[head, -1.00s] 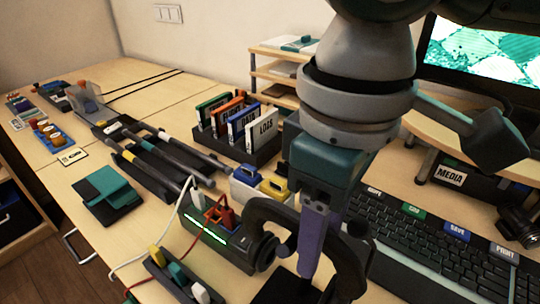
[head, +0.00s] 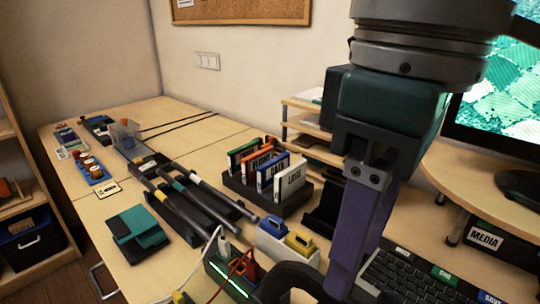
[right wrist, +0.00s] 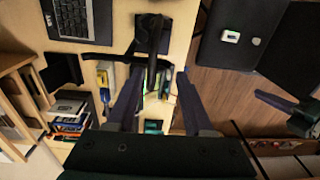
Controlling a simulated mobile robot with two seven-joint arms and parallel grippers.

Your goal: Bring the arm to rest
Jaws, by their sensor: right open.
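My right gripper (head: 350,272) hangs from its arm at the right of the head view, seen edge-on with its purple fingers pointing down. In the right wrist view, the fingers of this gripper (right wrist: 160,88) are apart, with nothing held between them. They are above the desk, near a dark headphone-like object (right wrist: 151,35). A dark and purple part at the right edge of the right wrist view looks like my left gripper (right wrist: 283,106); its jaws are unclear. The head view does not show the left arm.
A lit cable box (head: 228,282), connector blocks (head: 285,243), a card rack (head: 262,196) and a keyboard (head: 410,283) crowd the desk (head: 88,210) around the right gripper. A monitor (head: 500,95) stands at the right. A teal pad (head: 138,232) lies at the left.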

